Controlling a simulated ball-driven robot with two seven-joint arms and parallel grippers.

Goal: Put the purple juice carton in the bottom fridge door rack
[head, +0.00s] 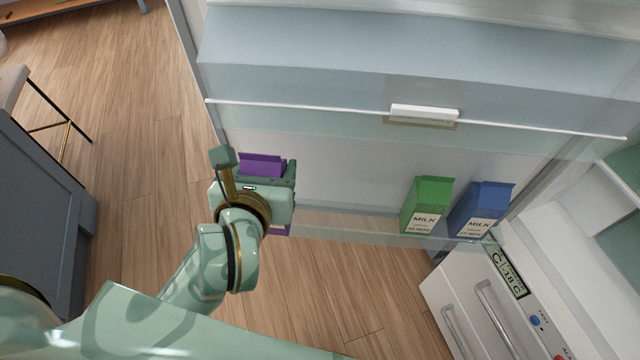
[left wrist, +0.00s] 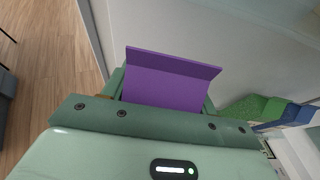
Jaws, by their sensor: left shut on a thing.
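The purple juice carton (head: 262,165) is at the left end of the bottom fridge door rack (head: 340,228), mostly hidden behind my left gripper (head: 268,183). In the left wrist view the carton's purple top (left wrist: 168,82) stands between the fingers of my left gripper (left wrist: 165,100), which is shut on it. A bit of purple also shows below the gripper in the head view. I cannot tell whether the carton's base touches the rack floor. My right gripper is in neither view.
A green milk carton (head: 427,203) and a blue milk carton (head: 481,208) stand at the right end of the bottom rack. Rack room between them and my gripper is clear. An upper door rack (head: 300,115) with a white label holder (head: 424,113) lies above. White fridge drawers (head: 470,300) are at lower right.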

